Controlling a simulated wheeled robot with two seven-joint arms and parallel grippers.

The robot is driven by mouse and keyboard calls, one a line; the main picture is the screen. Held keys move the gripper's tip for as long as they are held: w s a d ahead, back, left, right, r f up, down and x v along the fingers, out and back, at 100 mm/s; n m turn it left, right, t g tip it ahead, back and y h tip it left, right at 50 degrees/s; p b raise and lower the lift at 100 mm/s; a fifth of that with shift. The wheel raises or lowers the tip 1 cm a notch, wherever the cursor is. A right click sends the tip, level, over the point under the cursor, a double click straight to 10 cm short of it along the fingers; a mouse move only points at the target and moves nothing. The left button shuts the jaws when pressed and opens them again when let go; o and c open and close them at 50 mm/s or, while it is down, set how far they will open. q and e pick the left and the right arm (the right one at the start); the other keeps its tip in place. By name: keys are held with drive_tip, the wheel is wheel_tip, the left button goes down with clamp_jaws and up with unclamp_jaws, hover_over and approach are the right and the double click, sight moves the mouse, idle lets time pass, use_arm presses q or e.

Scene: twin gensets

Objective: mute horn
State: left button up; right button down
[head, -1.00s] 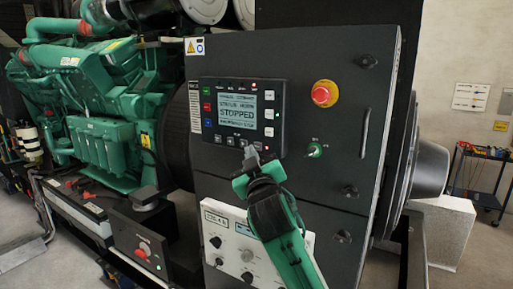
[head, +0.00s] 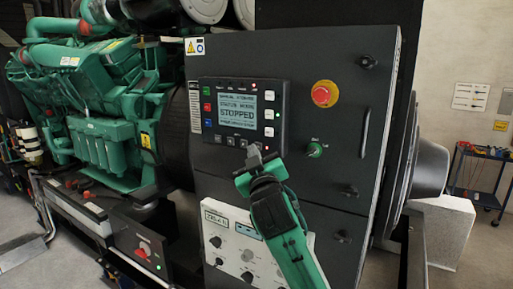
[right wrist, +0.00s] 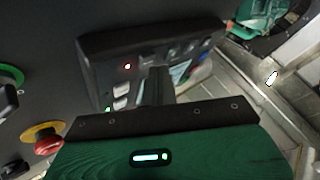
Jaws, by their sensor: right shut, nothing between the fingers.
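The black controller (head: 240,112) is set in the dark cabinet door, with a lit screen (head: 239,111) whose large line reads STOPPED. Small buttons run down both sides and along its lower edge. I cannot read which button mutes the horn. My right gripper (head: 255,152) is shut and empty, its fingertips at the controller's lower right edge, covering part of the bottom row. Touching or just apart, I cannot tell. In the right wrist view the closed fingers (right wrist: 160,84) point at the controller (right wrist: 110,80), hiding part of its face. My left gripper is out of view.
A red emergency stop (head: 324,94) on a yellow base and a green rotary switch (head: 315,150) are right of the controller. A white panel with knobs (head: 231,246) is below. A green engine (head: 95,110) stands left; a tool cart (head: 477,175) stands far right.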

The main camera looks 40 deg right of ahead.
drive_tip(key=shift+w+d, duration=0.15)
drive_tip(key=shift+d, duration=0.25)
idle(0.3)
drive_tip(key=shift+s+a, duration=0.35)
drive_tip(key=shift+a, duration=0.5)
drive_tip(key=s+a+p, duration=0.1)
drive_tip(key=s+a, duration=0.1)
drive_tip(key=a, duration=0.3)
drive_tip(key=shift+s+a, duration=0.15)
drive_tip(key=shift+a, duration=0.15)
idle(0.6)
